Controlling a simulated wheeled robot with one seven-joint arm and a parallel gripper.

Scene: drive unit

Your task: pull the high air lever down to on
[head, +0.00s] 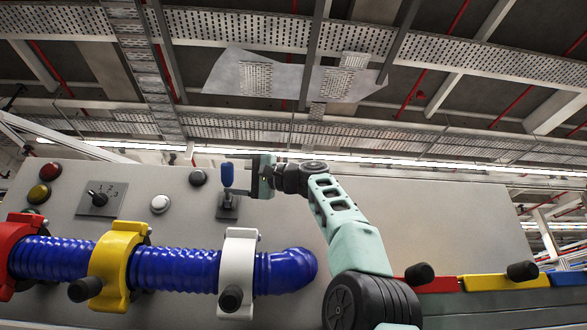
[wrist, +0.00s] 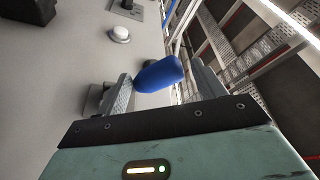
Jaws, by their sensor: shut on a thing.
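The air lever has a blue handle (head: 227,175) on a grey base plate (head: 228,206) on the grey panel. The handle stands upright, above its base. My gripper (head: 238,173) reaches in from the right at the handle's height, its fingers on either side of the blue handle. In the wrist view the blue handle (wrist: 160,73) lies between the two fingers of my gripper (wrist: 165,80). The jaws are closed on it. The lever's lower part is mostly hidden behind a finger in the wrist view.
A rotary switch (head: 98,197), a white button (head: 160,203) and a black button (head: 197,177) are left of the lever. A blue hose (head: 180,268) runs below, in yellow (head: 115,265) and white (head: 238,270) clamps. The panel right of my arm is bare.

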